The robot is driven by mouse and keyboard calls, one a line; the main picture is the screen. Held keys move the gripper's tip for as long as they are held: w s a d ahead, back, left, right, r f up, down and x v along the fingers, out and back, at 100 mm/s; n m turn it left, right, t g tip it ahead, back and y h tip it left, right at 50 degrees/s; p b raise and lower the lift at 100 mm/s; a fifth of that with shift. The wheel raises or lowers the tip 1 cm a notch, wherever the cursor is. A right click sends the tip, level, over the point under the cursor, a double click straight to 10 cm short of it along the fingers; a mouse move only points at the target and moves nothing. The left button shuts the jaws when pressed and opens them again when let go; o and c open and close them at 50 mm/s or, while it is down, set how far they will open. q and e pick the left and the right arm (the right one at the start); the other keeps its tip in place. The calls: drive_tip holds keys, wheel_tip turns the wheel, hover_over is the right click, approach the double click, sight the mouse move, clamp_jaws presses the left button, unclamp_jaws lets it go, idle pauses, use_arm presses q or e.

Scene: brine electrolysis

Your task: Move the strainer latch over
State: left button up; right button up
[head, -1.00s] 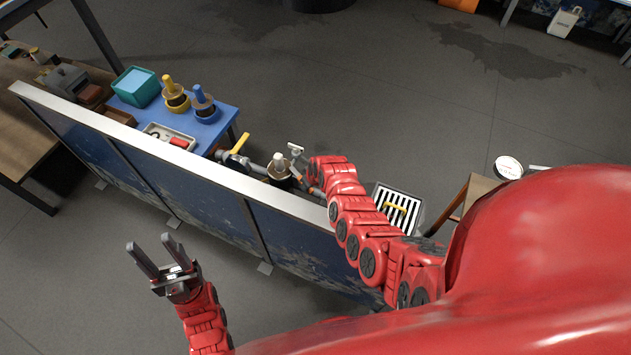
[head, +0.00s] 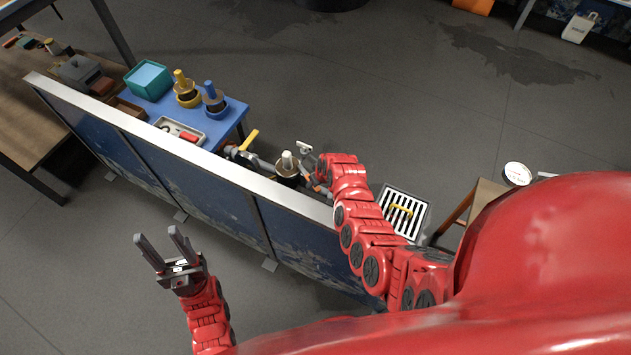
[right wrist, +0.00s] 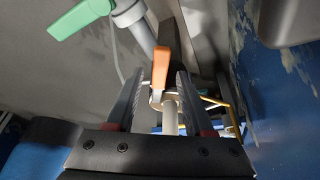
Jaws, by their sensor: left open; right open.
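An orange lever (right wrist: 161,68), which looks like the strainer latch, stands upright on a pale fitting in the right wrist view. My right gripper (right wrist: 162,76) is open, with one dark finger on each side of the lever. I cannot tell whether either finger touches it. In the head view a small orange piece (head: 318,189) shows beside the end of my right arm, and that arm mostly hides the gripper. My left gripper (head: 162,244) is open and empty, on the near side of the blue partition.
A blue partition (head: 190,195) with a pale top edge runs along the pipework. A yellow-handled valve (head: 250,140) and a white-topped fitting (head: 287,160) stand beyond it. A green lever (right wrist: 80,18) shows upper left in the wrist view. A floor grate (head: 405,213) lies right.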

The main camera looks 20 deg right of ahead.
drive_tip(key=p+v, duration=0.1)
drive_tip(key=v, duration=1.4)
drive_tip(key=shift+s+r+p, duration=0.25)
drive_tip(key=shift+r+p, duration=0.05)
drive_tip(key=shift+r, duration=0.05)
